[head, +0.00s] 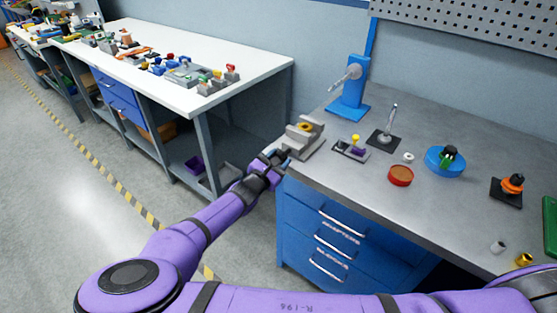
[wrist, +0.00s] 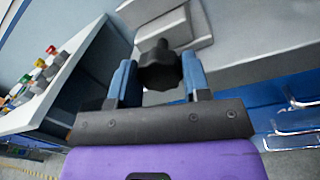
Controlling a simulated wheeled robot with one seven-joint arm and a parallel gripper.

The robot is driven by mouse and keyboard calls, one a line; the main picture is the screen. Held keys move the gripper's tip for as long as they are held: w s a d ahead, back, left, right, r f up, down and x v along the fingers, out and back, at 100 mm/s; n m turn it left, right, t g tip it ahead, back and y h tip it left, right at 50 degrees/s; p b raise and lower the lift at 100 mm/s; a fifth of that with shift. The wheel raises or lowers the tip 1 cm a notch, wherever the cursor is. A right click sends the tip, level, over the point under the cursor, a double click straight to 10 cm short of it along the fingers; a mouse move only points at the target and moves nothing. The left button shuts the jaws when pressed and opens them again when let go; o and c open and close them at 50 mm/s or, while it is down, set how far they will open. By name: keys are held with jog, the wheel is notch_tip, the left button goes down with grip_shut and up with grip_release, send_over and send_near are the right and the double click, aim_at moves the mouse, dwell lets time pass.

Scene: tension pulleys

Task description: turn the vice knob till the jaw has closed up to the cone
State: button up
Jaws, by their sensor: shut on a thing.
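The grey vice (head: 303,143) stands at the left front corner of the grey workbench. A small golden-yellow piece, probably the cone (head: 304,127), sits between its jaws; any gap to the jaw is too small to tell. My gripper (head: 277,157) is at the vice's near left side. The vice body (wrist: 165,25) shows just beyond the knob; the cone is not visible there.
Right of the vice are a small fixture with a yellow knob (head: 351,148), a red round dish (head: 400,176) and a blue press (head: 349,92). Blue drawers (head: 338,235) are below the bench front. A white-topped table (head: 200,50) stands left, across a gap.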

jog(key=o, duration=0.9)
jog(key=v, duration=1.1)
jog(key=shift+c, duration=0.3)
